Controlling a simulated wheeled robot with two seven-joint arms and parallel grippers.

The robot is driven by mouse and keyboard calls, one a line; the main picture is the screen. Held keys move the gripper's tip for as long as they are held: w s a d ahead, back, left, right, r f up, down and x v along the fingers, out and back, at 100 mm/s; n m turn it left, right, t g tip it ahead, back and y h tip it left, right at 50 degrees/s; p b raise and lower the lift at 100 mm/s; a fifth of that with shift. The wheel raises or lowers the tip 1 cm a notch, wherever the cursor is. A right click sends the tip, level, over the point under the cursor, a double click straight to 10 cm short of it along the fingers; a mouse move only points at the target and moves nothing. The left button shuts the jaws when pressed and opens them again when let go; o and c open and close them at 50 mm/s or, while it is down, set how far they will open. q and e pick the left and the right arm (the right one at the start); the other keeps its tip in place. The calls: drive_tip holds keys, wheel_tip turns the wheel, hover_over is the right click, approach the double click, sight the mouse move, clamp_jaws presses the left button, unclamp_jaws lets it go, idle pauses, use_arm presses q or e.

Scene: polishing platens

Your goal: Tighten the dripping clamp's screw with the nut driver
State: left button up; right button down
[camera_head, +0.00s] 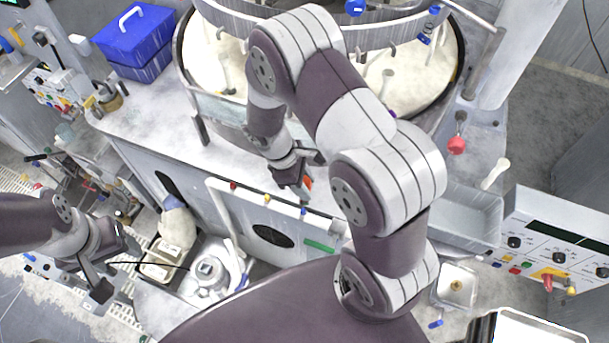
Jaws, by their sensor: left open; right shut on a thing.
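My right gripper (295,183) is at the front edge of the polishing machine, above the front panel. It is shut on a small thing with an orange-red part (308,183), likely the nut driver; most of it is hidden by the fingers. My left gripper (112,263) is open and empty at the lower left, to the left of the pump (207,279) and its pale hoses. I cannot make out the dripping clamp, its screw or any drip at this size.
The large round platen basin (211,62) is at the back, partly behind my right arm. A blue crate (136,36) stands at the back left. A grey trough (466,215) and a control box (556,243) are at the right.

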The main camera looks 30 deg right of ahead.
drive_tip(key=shift+w+d+f+b, duration=0.2)
drive_tip(key=shift+w+f+b, duration=0.2)
drive_tip(key=shift+f, duration=0.2)
drive_tip(key=shift+w+d+f+b, duration=0.15)
drive_tip(key=shift+w+f+b, duration=0.2)
drive_tip(key=shift+f, duration=0.2)
drive_tip(key=f, duration=0.1)
drive_tip(key=b, duration=0.1)
drive_tip(key=f+b, duration=0.1)
drive_tip(key=shift+s+a+f, duration=0.3)
drive_tip(key=shift+f, duration=0.05)
drive_tip(key=shift+s+f+b, duration=0.1)
drive_tip(key=shift+f+b, duration=0.25)
drive_tip(key=shift+d+f, duration=0.1)
drive_tip(key=shift+f, duration=0.1)
drive_tip(key=shift+w, duration=0.35)
use_arm(q)
drive_tip(key=f, duration=0.1)
drive_tip(key=w+f, duration=0.1)
drive_tip(key=f, duration=0.2)
drive_tip(key=shift+w+d+f, duration=0.15)
drive_tip(key=shift+w+f, duration=0.05)
drive_tip(key=shift+w, duration=0.05)
use_arm(e)
drive_tip(key=shift+s, duration=0.1)
use_arm(q)
drive_tip(key=shift+s, duration=0.15)
use_arm(e)
drive_tip(key=shift+s, duration=0.15)
